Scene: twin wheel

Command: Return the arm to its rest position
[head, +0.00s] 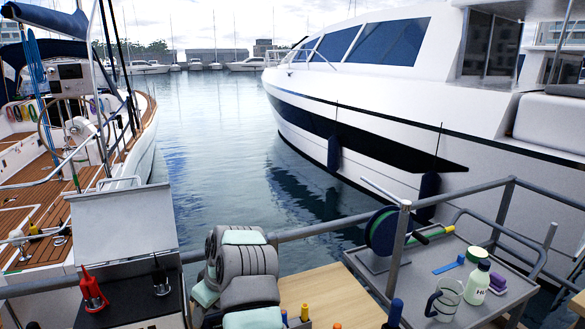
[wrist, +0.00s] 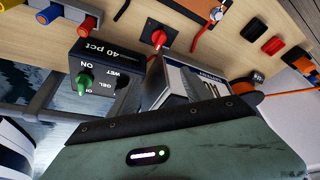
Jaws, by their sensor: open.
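My gripper (wrist: 165,120) shows at the bottom of the wrist view as a worn green body with a black bolted edge and a small lit indicator. It is open, and I see nothing held in it. Its fingertips are not clearly shown. Beyond it are a black control box (wrist: 98,82) with a green knob and a white and dark labelled box (wrist: 185,85), close by in the picture. Whether they touch my gripper I cannot tell.
In the wrist view, a wooden board (wrist: 205,15) carries a red rotary switch (wrist: 158,38) and coloured plugs. Water lies between two boats.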

